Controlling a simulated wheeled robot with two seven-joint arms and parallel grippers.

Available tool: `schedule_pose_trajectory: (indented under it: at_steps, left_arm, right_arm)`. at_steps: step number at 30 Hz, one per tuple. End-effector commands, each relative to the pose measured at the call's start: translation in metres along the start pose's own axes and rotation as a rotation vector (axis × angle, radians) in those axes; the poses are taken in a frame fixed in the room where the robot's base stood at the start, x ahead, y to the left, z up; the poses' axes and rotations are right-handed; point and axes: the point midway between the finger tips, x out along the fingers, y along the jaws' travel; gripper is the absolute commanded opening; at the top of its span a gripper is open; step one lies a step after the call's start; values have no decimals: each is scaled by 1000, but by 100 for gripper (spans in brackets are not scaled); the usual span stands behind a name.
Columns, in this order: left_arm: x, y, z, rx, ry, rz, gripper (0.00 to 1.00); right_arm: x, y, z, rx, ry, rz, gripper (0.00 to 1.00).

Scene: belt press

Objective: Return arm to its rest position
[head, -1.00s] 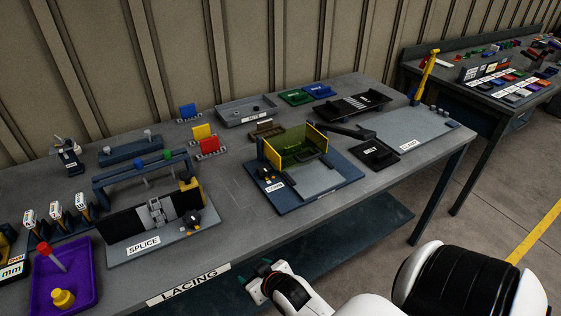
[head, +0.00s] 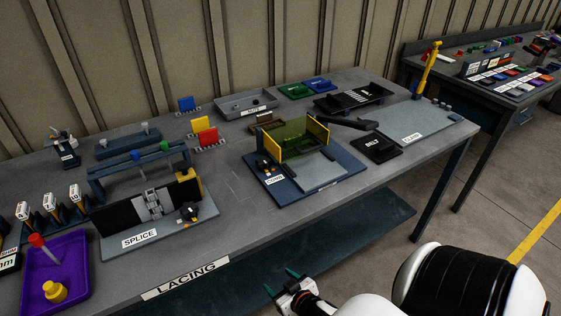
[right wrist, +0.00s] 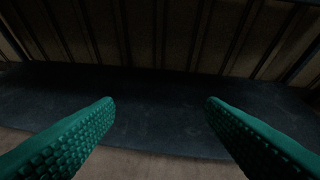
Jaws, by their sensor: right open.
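My right gripper (head: 282,284) is open and empty, low in front of the bench's front edge in the head view. Its two green ribbed fingers (right wrist: 160,125) stand wide apart in the right wrist view, with nothing between them. Behind them that view shows a dark flat surface and a ribbed wall. The white right arm (head: 370,305) comes in from the bottom right of the head view. My left gripper is not in view.
The lacing bench (head: 240,240) carries the splice fixture (head: 152,205), a yellow-walled guard fixture (head: 300,145), a purple tray (head: 75,262) and a grey parts tray (head: 232,104). A second bench (head: 400,75) stands at the right. Floor (head: 490,215) shows between bench and arm.

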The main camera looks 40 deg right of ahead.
Motion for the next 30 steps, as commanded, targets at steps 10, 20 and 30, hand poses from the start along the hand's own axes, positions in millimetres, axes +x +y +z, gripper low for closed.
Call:
schedule_pose_trajectory:
  at_steps: [10,20,30]
  left_arm:
    - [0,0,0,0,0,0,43]
    - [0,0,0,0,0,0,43]
    - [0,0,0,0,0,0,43]
  right_arm:
    - [0,0,0,-1,1,-1,65]
    - [3,16,-80,-27,175,22,65]
    - [-70,55,-310,-182,724,140,65]
